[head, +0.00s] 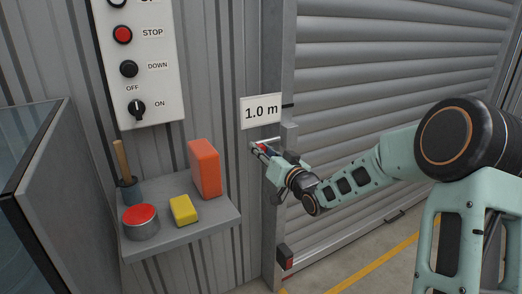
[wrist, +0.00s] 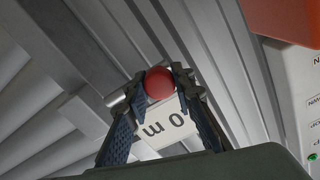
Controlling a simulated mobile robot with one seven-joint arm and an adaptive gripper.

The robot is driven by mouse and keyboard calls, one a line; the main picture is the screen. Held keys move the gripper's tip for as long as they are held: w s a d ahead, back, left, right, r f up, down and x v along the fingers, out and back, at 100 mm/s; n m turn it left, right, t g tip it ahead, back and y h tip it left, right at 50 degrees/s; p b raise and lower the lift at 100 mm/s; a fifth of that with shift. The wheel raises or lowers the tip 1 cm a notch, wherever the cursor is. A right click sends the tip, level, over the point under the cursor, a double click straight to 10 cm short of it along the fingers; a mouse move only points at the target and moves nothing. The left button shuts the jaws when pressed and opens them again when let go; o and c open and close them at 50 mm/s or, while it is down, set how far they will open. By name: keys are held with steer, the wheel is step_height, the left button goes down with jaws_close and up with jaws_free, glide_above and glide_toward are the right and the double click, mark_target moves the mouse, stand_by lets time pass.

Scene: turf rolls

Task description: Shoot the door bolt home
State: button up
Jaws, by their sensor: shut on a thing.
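The door bolt's round red knob (wrist: 158,83) sits between my two fingertips in the wrist view, with a finger against each side. A short piece of the silver bolt bar (wrist: 119,98) shows beside it. In the head view my gripper (head: 262,148) is shut on the knob at the door frame, just below the 1.0 m sign. The roller door (head: 390,80) is down across the opening to the right. My fingers hide most of the bolt in the head view, so I cannot tell how far its bar reaches into the catch.
A control panel (head: 140,50) hangs on the wall at left. A 1.0 m sign (head: 261,111) is just above my gripper.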

jaws_close()
steer(key=shift+w+d+p, duration=0.2)
steer(key=shift+w+d, duration=0.3)
steer(key=shift+d, duration=0.3)
steer(key=shift+w+d+p, duration=0.15)
steer(key=shift+w+d, duration=0.4)
steer(key=shift+d, duration=0.2)
steer(key=shift+w+d+p, duration=0.2)
steer(key=shift+w+d, duration=0.3)
steer(key=shift+d, duration=0.3)
steer(key=o, duration=1)
jaws_free()
steer(key=shift+d, duration=0.1)
steer(key=shift+s, duration=0.2)
glide_toward(271, 141)
steer(key=v, duration=0.5)
steer(key=shift+s+d+r, duration=0.1)
steer(key=shift+s+d, duration=0.05)
steer(key=shift+s, duration=0.1)
